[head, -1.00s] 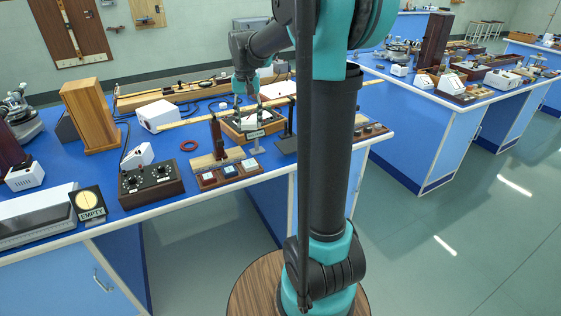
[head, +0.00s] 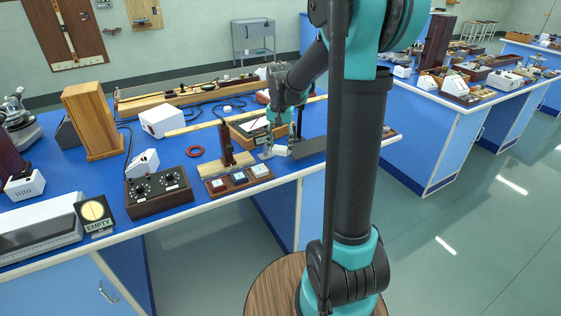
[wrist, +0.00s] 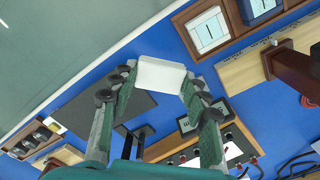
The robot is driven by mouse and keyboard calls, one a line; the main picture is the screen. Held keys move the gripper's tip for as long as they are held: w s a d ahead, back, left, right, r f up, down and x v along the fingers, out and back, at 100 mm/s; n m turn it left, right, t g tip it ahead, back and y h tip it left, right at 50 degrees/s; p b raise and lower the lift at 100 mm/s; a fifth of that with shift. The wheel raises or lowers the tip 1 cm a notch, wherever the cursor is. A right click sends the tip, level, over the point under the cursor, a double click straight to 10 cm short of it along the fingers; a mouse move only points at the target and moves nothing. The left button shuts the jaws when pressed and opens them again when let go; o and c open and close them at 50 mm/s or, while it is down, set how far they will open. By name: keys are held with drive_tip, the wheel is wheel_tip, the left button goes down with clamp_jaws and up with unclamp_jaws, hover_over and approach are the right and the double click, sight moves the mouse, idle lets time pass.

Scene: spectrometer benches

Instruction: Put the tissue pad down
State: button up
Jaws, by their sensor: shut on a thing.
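The tissue pad is a small white block (wrist: 161,73) held between the two fingertips of my gripper (wrist: 156,84) in the wrist view. My gripper (head: 282,141) is shut on it. In the head view the white pad (head: 281,151) shows just below the fingers, over the front part of the blue bench. I cannot tell whether the pad touches the bench top.
A wooden rack (head: 216,189) with several small tiles is at the bench's front edge, and also in the wrist view (wrist: 240,35).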

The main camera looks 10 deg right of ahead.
sight(280, 168)
drive_tip(key=shift+f, duration=3.4)
drive_tip(key=o, duration=0.9)
drive_tip(key=shift+f, duration=0.15)
drive_tip(key=shift+o, duration=0.2)
wheel_tip(280, 168, up, 12)
drive_tip(key=shift+s+r, duration=0.1)
drive_tip(key=shift+s+d, duration=0.1)
drive_tip(key=shift+s, duration=0.2)
drive_tip(key=s+d+f+n+t, duration=0.2)
drive_tip(key=s+f, duration=0.4)
drive_tip(key=s, duration=0.4)
drive_tip(key=s+d+f+n+t, duration=0.1)
drive_tip(key=s+f+n+t, duration=0.1)
drive_tip(key=s+f, duration=0.4)
drive_tip(key=s+n, duration=0.1)
drive_tip(key=s, duration=0.4)
drive_tip(key=shift+s+d+f, duration=0.15)
drive_tip(key=shift+d+f, duration=0.25)
